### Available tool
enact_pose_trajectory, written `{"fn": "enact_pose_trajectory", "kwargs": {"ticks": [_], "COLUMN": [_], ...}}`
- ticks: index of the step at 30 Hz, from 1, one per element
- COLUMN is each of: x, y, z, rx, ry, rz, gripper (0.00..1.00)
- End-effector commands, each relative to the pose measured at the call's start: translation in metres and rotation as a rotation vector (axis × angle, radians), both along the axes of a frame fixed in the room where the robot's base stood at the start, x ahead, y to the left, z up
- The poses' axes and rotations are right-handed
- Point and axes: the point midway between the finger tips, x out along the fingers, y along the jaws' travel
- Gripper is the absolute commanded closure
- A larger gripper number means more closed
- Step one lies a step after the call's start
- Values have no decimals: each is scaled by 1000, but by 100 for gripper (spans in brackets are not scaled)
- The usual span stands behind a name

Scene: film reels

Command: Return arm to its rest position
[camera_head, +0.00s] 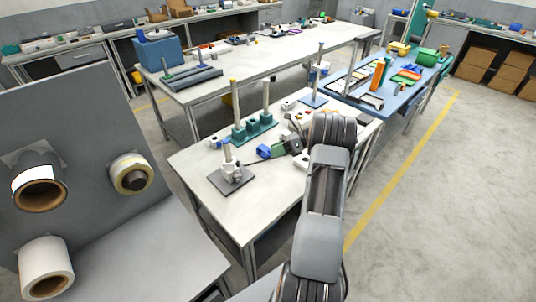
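My grey and black arm rises from the bottom of the head view and reaches over the near white worktable (205,163). Its far end bends left behind the upper black joint. My gripper (290,143) seems to be the dark part there, above the table. It is small and partly hidden, so its fingers and any held thing cannot be made out. Film rolls sit on the grey panel at the left: one with a brown core (40,197), a cream one (132,176) and a white one (47,268) lower down.
A blue table (375,108) with coloured items adjoins at the right. The floor at the right (450,200) is clear.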

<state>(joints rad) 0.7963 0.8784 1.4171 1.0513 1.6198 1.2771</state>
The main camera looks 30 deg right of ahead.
Motion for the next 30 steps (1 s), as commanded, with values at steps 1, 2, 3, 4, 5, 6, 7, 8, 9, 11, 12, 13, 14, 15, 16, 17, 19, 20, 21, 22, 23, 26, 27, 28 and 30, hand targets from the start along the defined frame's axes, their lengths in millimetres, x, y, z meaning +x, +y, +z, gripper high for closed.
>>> {"fn": "enact_pose_trajectory", "kwargs": {"ticks": [1,2,3,4,5,6,7,8,9,11,12,13,14,15,16,17,19,20,21,22,23,26,27,28,30], "x": [-1,-1,-1,-2,-2,-2,-2,-2,-2,-2,-2,-2,-2,-2,-2,-2,-2,-2,-2,-2,-1,-1,-5,-9,-24], "y": [-2,-3,-3,-4,-4,-4,-4,-4,-4,-4,-4,-4,-4,-4,-4,-4,-4,-4,-4,-4,-4,-7,-6,-5,0], "z": [0,1,1,1,1,2,2,2,2,2,2,2,2,2,2,2,1,1,1,1,1,-7,-15,-24,-43], "rx": [-1,-1,-1,0,0,0,0,0,0,0,0,0,0,0,0,0,-1,-1,-5,-10,-20,-92,-133,-163,-248], "ry": [0,0,0,1,1,1,1,1,1,1,1,1,1,1,1,1,0,-1,-9,-20,-36,-101,-124,-137,-169], "rz": [-1,0,0,0,0,0,0,0,0,0,0,0,0,0,0,0,0,1,4,7,11,37,60,83,153], "gripper": [62,62,62,62,62,62,62,62,62,62,62,62,62,62,62,62,62,62,62,62,62,62,62,62,62]}}
